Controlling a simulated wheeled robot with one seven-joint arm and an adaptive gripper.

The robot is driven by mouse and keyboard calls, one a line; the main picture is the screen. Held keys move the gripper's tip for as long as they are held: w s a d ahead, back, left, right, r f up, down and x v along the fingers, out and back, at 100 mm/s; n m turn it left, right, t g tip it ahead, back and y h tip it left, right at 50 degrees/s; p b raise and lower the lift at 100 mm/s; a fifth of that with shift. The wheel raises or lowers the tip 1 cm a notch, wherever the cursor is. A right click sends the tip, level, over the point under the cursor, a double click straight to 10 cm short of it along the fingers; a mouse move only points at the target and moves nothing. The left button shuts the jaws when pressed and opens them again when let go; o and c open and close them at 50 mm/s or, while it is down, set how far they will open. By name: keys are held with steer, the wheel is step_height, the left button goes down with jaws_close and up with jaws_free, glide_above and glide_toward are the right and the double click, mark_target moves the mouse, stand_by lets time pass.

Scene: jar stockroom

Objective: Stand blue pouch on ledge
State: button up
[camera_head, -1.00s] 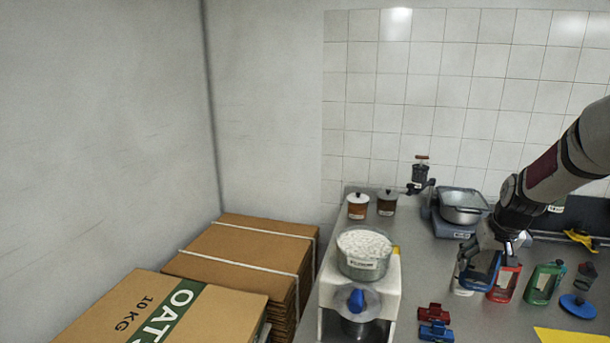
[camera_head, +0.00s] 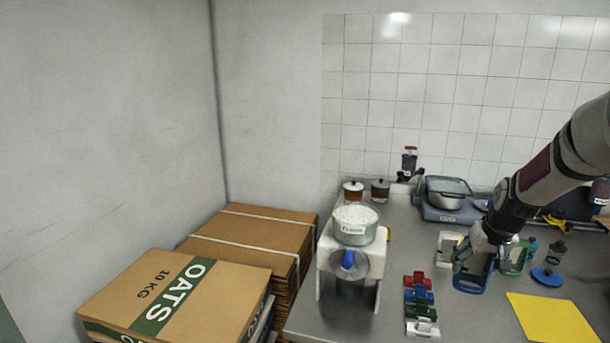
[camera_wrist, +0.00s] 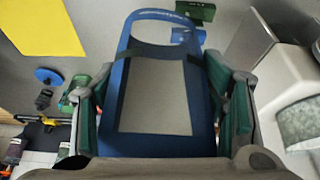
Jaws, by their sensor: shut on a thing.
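The blue pouch (camera_head: 471,282) is in my gripper (camera_head: 482,256), over the right part of the grey counter. In the wrist view the blue pouch (camera_wrist: 198,112) shows its grey front panel and a rounded opening at the top. The green-padded fingers of my gripper (camera_wrist: 162,112) press on its two sides. I cannot tell whether its base touches the counter. A white pouch (camera_head: 447,246) stands left of my gripper and a green pouch (camera_head: 522,256) right of it. I cannot make out which surface is the ledge.
A white stand (camera_head: 325,262) with a glass bowl (camera_head: 355,226) is at left. Several coloured clips (camera_head: 421,297) lie in front. A scale with a pan (camera_head: 449,198) is behind. A blue disc (camera_head: 546,277) and yellow sheet (camera_head: 553,318) are at right.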

steer(key=s+a+f+n+b, duration=0.1)
steer(key=s+a+f+b, duration=0.2)
steer(key=a+f, duration=0.5)
steer(key=s+a+f+n+y+b, duration=0.1)
steer(key=s+a+f+b, duration=0.2)
steer(key=a+f, duration=0.6)
steer(key=a+b, duration=0.1)
steer(key=a, duration=0.5)
steer(key=shift+s, duration=0.3)
steer(key=shift+s, duration=0.1)
